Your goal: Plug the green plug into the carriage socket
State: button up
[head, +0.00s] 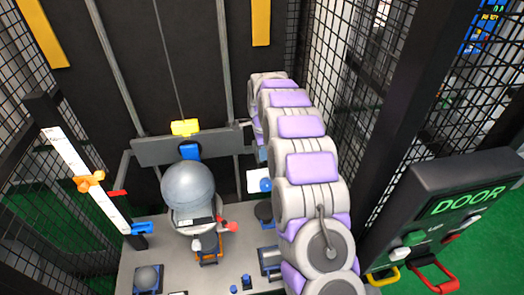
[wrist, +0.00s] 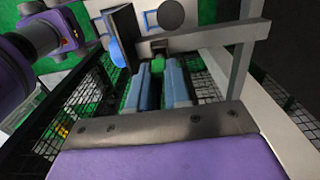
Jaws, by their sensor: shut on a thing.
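My gripper (wrist: 157,73) has its two blue-grey fingers shut on the small green plug (wrist: 157,64) in the wrist view. The plug shows at the fingertips, just below a small dark block (wrist: 158,45) on a pale panel. I cannot tell whether the plug touches that block, or whether the block is the socket. In the head view, the carriage (head: 150,150) is a grey crossbar with a yellow block (head: 185,127) and a blue block (head: 189,151). My arm hides the gripper and plug there, and no socket can be made out.
A large grey ball (head: 188,186) rests on a holder on the grey bench (head: 170,235). A white scale (head: 85,178) with an orange clamp (head: 90,182) stands left. A DOOR control box (head: 440,205) stands right. Mesh walls and a dark post (head: 395,120) bound the space.

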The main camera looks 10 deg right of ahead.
jog(key=shift+f, duration=0.2)
jog(key=shift+a+f, duration=0.15)
jog(key=shift+f, duration=0.5)
grip_shut()
jog(key=shift+s+d+f, duration=0.2)
jog(key=shift+s+f, duration=0.4)
jog(key=shift+f, duration=0.2)
jog(key=shift+s+f, duration=0.1)
jog(key=shift+f, duration=0.1)
jog(key=shift+w+f, duration=0.25)
jog(key=shift+f, duration=0.1)
jog(key=shift+w+r, duration=0.2)
jog(key=shift+r, duration=0.05)
jog(key=shift+w, duration=0.2)
